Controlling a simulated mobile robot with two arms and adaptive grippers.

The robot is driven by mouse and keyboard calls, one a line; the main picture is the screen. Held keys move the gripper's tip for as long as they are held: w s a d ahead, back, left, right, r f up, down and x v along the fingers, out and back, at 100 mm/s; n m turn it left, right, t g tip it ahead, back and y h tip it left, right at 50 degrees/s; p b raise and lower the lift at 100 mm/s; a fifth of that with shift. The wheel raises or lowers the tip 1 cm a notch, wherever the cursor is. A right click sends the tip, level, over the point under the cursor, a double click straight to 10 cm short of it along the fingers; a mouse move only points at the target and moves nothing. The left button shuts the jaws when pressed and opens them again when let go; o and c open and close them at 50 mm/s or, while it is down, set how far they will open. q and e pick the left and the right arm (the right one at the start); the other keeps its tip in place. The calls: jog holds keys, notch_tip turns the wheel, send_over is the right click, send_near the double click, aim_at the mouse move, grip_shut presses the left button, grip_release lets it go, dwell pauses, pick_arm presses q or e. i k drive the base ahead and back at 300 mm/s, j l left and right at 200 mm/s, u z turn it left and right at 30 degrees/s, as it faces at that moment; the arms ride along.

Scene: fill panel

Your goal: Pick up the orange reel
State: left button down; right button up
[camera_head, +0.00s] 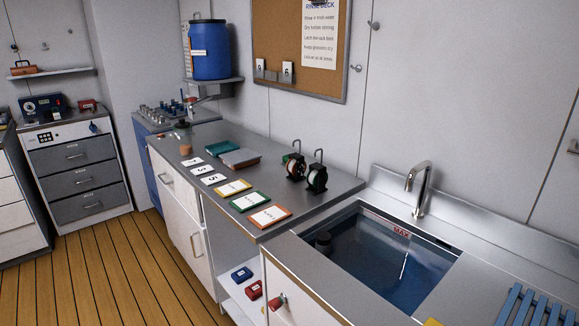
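Two small reels on black stands stand side by side near the back of the grey counter (330,190). The left reel (295,166) shows a little reddish orange and green beside its dark frame. The colour wound on each is too small to tell surely, so I cannot tell which is the orange reel. A metal hook rises behind each reel. Neither of my grippers is in view.
A water-filled sink (375,260) with a tap (418,185) lies right of the reels. A blue barrel (209,50) stands on a wall shelf.

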aim_at(296, 165)
jog(key=i+j, duration=0.15)
jog(key=j, duration=0.25)
jog(key=i+j+z, duration=0.1)
jog(key=j, duration=0.35)
jog(key=i+j, duration=0.15)
jog(key=j, duration=0.25)
